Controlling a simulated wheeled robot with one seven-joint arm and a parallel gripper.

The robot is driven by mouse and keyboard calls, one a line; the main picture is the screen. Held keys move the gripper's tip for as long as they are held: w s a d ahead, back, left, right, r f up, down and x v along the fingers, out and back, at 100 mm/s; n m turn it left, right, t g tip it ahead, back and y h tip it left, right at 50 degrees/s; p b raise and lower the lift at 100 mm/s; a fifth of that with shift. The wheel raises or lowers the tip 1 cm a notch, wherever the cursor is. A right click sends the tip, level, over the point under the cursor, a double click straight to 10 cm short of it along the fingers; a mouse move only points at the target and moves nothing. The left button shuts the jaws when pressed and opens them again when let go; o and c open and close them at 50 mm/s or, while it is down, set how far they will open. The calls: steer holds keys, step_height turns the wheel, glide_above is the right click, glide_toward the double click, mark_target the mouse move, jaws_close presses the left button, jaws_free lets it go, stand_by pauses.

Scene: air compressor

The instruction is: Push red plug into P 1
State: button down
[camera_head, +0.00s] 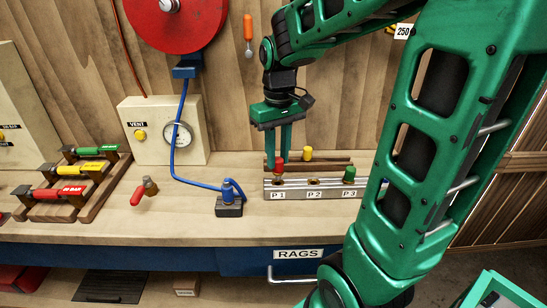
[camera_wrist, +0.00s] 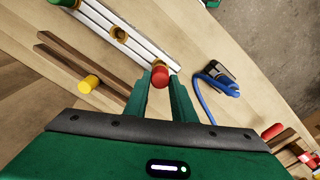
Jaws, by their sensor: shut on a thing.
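The red plug (camera_head: 279,164) is upright between the fingers of my gripper (camera_head: 279,158), directly at the P 1 position of the metal manifold (camera_head: 297,189). The P 1 label (camera_head: 278,195) is on the front face. In the wrist view, the red plug (camera_wrist: 159,75) shows between the fingertips of my gripper (camera_wrist: 160,84), at the manifold's end. My gripper is shut on it. The plug and fingers hide the P 1 hole, so I cannot tell how deep the plug sits. The P 2 socket (camera_head: 313,181) is empty.
A green plug (camera_head: 349,173) stands at P 3. A yellow plug (camera_head: 307,154) stands on the wooden rack (camera_head: 334,161) behind. A blue hose (camera_head: 188,178) runs to a fitting (camera_head: 229,205) left of the manifold. The vent box (camera_head: 160,150) is behind left. The front bench strip is clear.

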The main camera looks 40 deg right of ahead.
steer(key=shift+f, duration=1.6)
stand_by(0.3)
steer(key=c, duration=1.2)
jaws_free()
steer(key=shift+r, duration=7.85)
steer(key=s+d+f+m, duration=0.1)
steer(key=s+f+m, duration=0.1)
steer(key=s+f, duration=0.3)
steer(key=s+d+f+m, duration=0.1)
steer(key=s+f, duration=0.4)
steer(key=s, duration=0.2)
steer(key=s+d+f+m, duration=0.1)
steer(key=s+f+m, duration=0.1)
steer(key=s+f, duration=0.3)
steer(key=shift+s+d+m, duration=0.2)
steer(key=shift+s+m, duration=0.1)
steer(key=shift+s, duration=0.4)
